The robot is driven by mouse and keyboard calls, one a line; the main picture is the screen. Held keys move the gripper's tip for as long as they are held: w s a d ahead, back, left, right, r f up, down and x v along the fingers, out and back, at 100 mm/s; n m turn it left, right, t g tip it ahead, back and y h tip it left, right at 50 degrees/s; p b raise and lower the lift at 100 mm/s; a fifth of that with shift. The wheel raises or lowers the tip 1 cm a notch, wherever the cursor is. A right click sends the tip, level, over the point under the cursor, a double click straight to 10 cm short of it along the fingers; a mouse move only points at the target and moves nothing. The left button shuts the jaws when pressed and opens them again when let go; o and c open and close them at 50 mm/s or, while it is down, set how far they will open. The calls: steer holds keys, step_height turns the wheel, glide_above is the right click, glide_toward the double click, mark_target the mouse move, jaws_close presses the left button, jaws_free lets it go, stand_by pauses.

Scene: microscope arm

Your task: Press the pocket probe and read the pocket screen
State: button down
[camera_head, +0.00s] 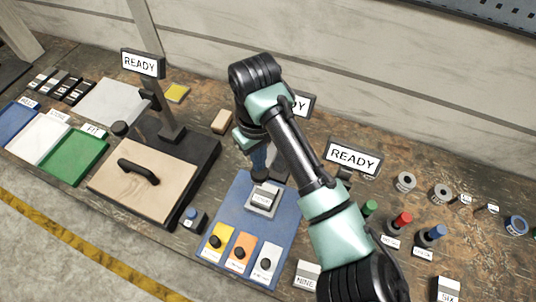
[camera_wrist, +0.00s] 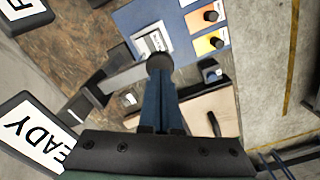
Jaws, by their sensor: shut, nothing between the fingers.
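A blue mat (camera_head: 225,220) holds a grey block with a labelled top (camera_head: 263,199); the block also shows in the wrist view (camera_wrist: 150,42). A round black probe head (camera_head: 260,179) sits at the end of a grey bar (camera_wrist: 128,77), just behind the block. My gripper (camera_head: 259,172) is shut and empty, its blue fingers pointing down onto the probe head. In the wrist view the fingertips overlap the black head (camera_wrist: 160,62); I cannot tell if they press it. The screen behind the mat (camera_head: 300,103) is partly hidden by my arm; "DY" shows. The wrist view shows "EADY" on a screen (camera_wrist: 32,142).
Yellow, orange and white cards with black knobs (camera_head: 240,252) lie on the mat. A stand with a wooden plate (camera_head: 145,185) and READY screen (camera_head: 143,64) is left. Another READY screen (camera_head: 353,158) and coloured plugs (camera_head: 402,219) are right. A small blue-button box (camera_head: 191,220) stands beside the mat.

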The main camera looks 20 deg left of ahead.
mark_target(259, 177)
steer(key=shift+f, duration=0.1)
steer(key=shift+s+f+b, duration=0.1)
steer(key=shift+f+b, duration=1.95)
steer(key=shift+f, duration=1.55)
steer(key=shift+r, duration=0.1)
step_height(259, 177, up, 8)
steer(key=p, duration=0.7)
steer(key=shift+f+p, duration=0.2)
steer(key=shift+p, duration=0.15)
step_height(259, 177, up, 13)
